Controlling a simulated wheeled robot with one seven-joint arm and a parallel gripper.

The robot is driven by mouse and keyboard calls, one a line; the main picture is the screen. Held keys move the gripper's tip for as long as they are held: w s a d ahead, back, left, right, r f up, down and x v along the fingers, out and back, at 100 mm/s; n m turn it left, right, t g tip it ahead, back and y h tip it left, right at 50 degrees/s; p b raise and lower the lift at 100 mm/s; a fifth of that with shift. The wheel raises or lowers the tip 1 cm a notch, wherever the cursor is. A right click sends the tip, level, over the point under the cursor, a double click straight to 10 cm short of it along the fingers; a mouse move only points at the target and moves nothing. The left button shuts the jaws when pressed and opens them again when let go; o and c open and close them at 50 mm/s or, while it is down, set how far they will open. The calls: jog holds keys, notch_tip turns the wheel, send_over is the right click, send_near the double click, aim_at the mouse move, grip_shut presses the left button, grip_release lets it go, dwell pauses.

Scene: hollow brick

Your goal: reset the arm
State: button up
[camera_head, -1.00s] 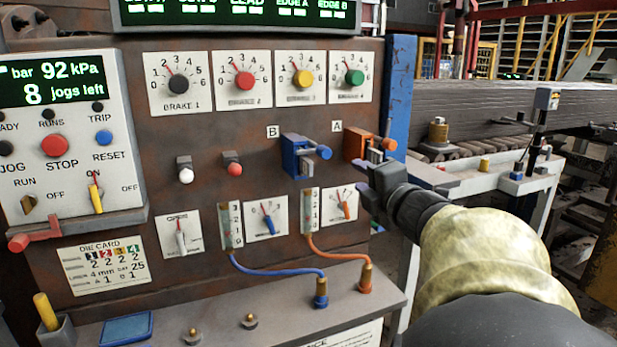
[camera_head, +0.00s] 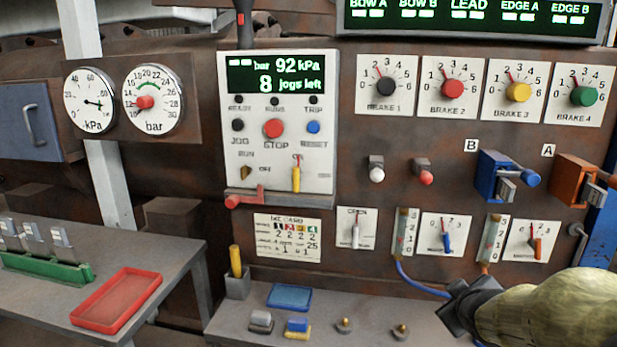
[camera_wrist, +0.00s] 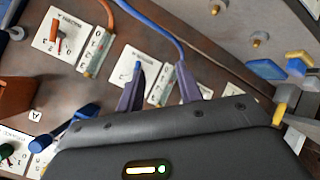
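My gripper (camera_head: 462,306) is at the lower right of the head view, in front of the lower panel and over the blue hose (camera_head: 420,284). In the wrist view my gripper (camera_wrist: 160,82) shows two dark fingers standing apart with nothing between them. The panel with its blue-knob dial (camera_wrist: 136,72) and a hose gauge lies beyond the fingers. In the head view the fingertips are small and partly hidden by my wrist.
The brown panel carries brake dials (camera_head: 467,90), the blue clamp B (camera_head: 503,176) and orange clamp A (camera_head: 577,181). Below is a grey shelf (camera_head: 370,318) with a blue tray (camera_head: 289,296) and small blocks. A red tray (camera_head: 116,299) is on the left table.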

jog(key=s+a+f+m+g+y, duration=0.2)
jog(key=s+a+f+m+g, duration=0.15)
jog(key=s+a+f, duration=0.45)
jog(key=s+a+f+m+g+y, duration=0.2)
jog(key=s+a+f+g, duration=0.3)
jog(key=a, duration=0.4)
notch_tip(320, 180, up, 20)
jog(key=w+p, duration=0.1)
jog(key=p, duration=2)
jog(key=shift+w+d+r+t+p, duration=0.2)
jog(key=shift+w+t+p, duration=0.1)
jog(key=shift+w+t, duration=0.1)
